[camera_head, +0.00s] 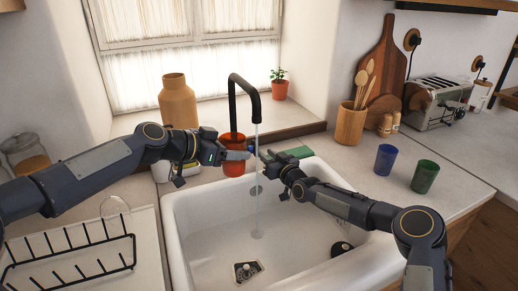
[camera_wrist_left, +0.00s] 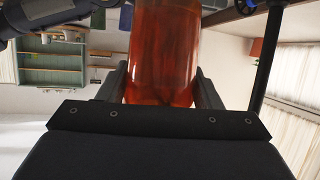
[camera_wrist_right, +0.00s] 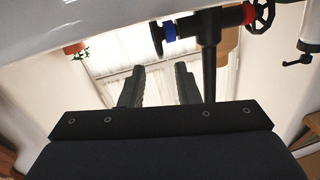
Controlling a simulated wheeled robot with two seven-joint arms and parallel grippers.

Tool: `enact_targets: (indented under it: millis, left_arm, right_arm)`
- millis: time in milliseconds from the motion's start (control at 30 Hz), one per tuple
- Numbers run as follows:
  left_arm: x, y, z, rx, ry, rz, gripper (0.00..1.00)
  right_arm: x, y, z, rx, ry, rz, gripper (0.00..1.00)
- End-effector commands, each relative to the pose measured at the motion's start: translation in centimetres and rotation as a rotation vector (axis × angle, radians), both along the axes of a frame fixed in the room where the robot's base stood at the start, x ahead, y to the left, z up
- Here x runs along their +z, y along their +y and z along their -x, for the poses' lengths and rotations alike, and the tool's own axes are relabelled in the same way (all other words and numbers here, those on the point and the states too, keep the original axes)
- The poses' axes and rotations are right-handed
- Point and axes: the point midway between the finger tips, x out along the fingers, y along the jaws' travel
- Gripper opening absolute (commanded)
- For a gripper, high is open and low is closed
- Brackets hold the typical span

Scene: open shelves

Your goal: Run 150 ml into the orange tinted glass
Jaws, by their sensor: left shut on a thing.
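My left gripper (camera_head: 240,154) is shut on the orange tinted glass (camera_head: 233,166), beside the tap; the left wrist view shows the glass (camera_wrist_left: 163,55) between both fingers (camera_wrist_left: 160,88). I cannot tell its fill level. The black tap (camera_head: 234,105) runs a thin water stream (camera_head: 257,185). In the head view the stream passes right of the glass and falls into the sink. My right gripper (camera_head: 268,158) is close to the stream. Its fingers (camera_wrist_right: 158,85) are apart and empty in the right wrist view. A tap handle with a blue band (camera_wrist_right: 169,31) is above them there.
The white sink (camera_head: 185,225) lies below both grippers. A blue cup (camera_head: 386,160) and a green cup (camera_head: 425,177) stand on the right counter. A black dish rack (camera_head: 75,270) is at left. A green sponge (camera_head: 297,153) lies behind the sink. A vase (camera_head: 174,100) stands behind my left gripper.

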Motion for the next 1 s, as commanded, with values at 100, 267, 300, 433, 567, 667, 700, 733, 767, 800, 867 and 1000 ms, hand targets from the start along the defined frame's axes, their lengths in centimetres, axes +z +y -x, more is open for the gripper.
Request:
enact_targets:
  millis: [100,267,300,433,567,667,700,733,767,800,867,1000]
  left_arm:
    - [0.1,0.0,0.0,0.001,-0.002,0.001,0.3]
    - [0.1,0.0,0.0,0.001,-0.002,0.001,0.3]
    - [0.1,0.0,0.0,0.001,-0.002,0.001,0.3]
    - [0.1,0.0,0.0,0.001,-0.002,0.001,0.3]
    - [0.1,0.0,0.0,0.001,-0.002,0.001,0.3]
    - [0.1,0.0,0.0,0.001,-0.002,0.001,0.3]
    - [0.1,0.0,0.0,0.001,-0.002,0.001,0.3]
    - [0.1,0.0,0.0,0.001,-0.002,0.001,0.3]
    - [0.1,0.0,0.0,0.001,-0.002,0.001,0.3]
    - [0.1,0.0,0.0,0.001,-0.002,0.001,0.3]
    - [0.1,0.0,0.0,0.001,-0.002,0.001,0.3]
    - [0.1,0.0,0.0,0.001,-0.002,0.001,0.3]
  right_arm:
    - [0.0,1.3,-1.9,0.002,0.0,-0.005,0.29]
    - [0.3,2.6,-3.1,0.008,-0.005,-0.008,0.29]
    - [0.4,2.8,-3.3,0.009,-0.006,-0.006,0.29]
    - [0.3,3.1,-4.1,0.007,-0.004,-0.005,0.29]
    - [0.2,3.1,-4.5,0.004,-0.001,-0.003,0.29]
    - [0.0,3.0,-4.7,0.002,0.001,0.0,0.29]
    - [0.0,3.0,-4.8,0.001,0.002,-0.001,0.29]
    - [0.0,3.0,-4.8,0.001,0.003,-0.001,0.29]
    - [0.0,3.0,-4.8,0.001,0.003,-0.001,0.29]
    - [0.0,3.0,-4.8,0.001,0.002,0.0,0.29]
    - [0.0,3.0,-4.8,0.001,0.002,0.0,0.29]
    - [0.0,3.0,-4.8,0.001,0.002,0.0,0.25]
